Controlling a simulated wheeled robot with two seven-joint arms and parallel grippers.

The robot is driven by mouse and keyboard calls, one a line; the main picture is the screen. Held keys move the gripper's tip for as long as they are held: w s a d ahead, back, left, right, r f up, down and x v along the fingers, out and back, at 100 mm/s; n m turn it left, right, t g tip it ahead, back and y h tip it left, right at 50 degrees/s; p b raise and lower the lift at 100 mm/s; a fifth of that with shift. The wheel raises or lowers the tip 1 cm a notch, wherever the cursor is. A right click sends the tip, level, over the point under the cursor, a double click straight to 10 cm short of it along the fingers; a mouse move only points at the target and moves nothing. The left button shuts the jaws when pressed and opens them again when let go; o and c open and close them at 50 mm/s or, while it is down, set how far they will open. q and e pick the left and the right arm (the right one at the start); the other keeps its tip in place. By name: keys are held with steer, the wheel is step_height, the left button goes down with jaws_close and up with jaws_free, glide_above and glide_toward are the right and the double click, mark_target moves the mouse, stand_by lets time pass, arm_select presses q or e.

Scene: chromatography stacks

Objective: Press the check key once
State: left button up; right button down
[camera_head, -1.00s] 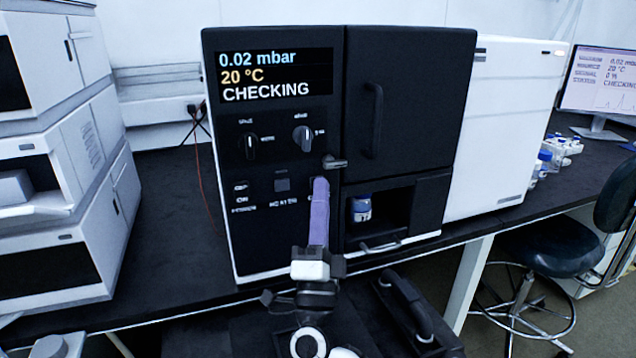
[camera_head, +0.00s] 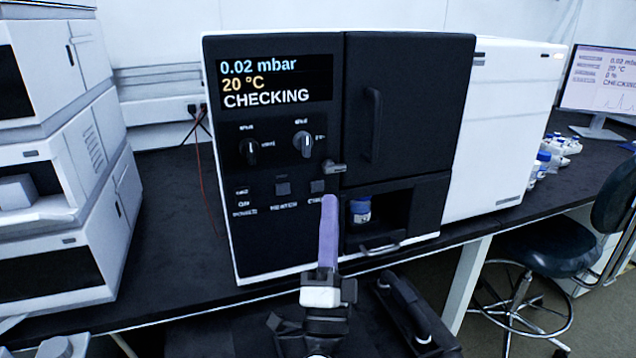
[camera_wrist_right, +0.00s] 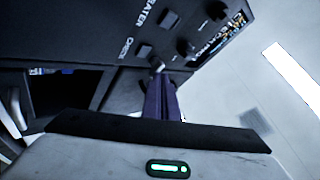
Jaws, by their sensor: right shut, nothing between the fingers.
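The check key (camera_head: 317,187) is a small dark square key at the right of the lower key row on the black instrument front (camera_head: 285,235). It shows clear in the head view, and in the right wrist view (camera_wrist_right: 144,51) beside its CHECK label. My right gripper (camera_head: 329,203), with purple fingers, is shut and empty. Its tips are just below and in front of the key, with a small gap seeming to part them. The tips also show in the right wrist view (camera_wrist_right: 157,66). The display (camera_head: 275,82) reads 0.02 mbar, 20 °C, CHECKING. My left gripper is not in view.
The heater key (camera_head: 282,188) is just left of the check key. Two knobs (camera_head: 303,145) and a small metal lever (camera_head: 333,167) sit above. An open recess at right holds a blue-capped jar (camera_head: 360,208). White instrument stacks (camera_head: 95,150) stand at left.

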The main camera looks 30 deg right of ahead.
steer(key=shift+s+a, duration=0.25)
steer(key=shift+s, duration=0.75)
